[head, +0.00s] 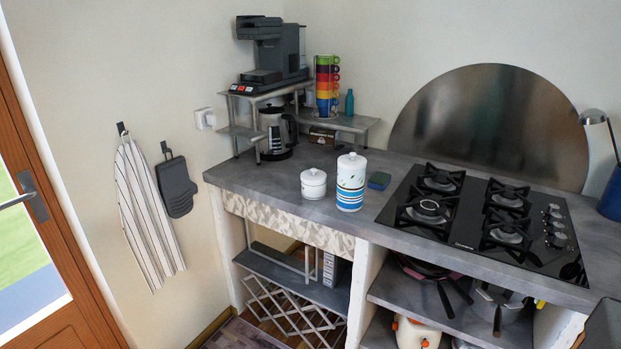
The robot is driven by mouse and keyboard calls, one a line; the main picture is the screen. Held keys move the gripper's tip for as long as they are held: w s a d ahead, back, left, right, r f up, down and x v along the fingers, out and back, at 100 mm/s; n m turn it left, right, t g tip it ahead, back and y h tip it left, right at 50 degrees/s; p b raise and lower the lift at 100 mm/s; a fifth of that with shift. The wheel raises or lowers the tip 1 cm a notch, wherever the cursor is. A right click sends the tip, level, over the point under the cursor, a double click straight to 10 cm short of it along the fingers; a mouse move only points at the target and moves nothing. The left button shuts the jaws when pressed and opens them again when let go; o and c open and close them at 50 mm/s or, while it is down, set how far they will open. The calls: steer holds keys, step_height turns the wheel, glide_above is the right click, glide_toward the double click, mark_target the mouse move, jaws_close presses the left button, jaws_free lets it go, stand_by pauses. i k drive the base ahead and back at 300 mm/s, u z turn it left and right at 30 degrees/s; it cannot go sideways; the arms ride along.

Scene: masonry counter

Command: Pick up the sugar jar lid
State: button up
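Two lidded white jars stand upright side by side on the grey counter (265,183). The short round jar (313,187) is on the left, with a white knobbed lid (313,174) on top. The taller jar (350,185) is on its right, with blue bands and a white knobbed lid (351,158). Both lids sit on their jars. I cannot tell from the picture which jar holds sugar. My gripper is not in view, so its state does not show.
A black gas hob (490,222) fills the right side of the counter. Behind the jars are a kettle (276,134) and a metal rack (352,123) with stacked colourful cups (327,85). Counter in front of the jars is clear.

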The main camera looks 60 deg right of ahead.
mark_target(313, 175)
steer(key=z, duration=0.05)
steer(key=i, duration=0.95)
steer(key=u, duration=0.05)
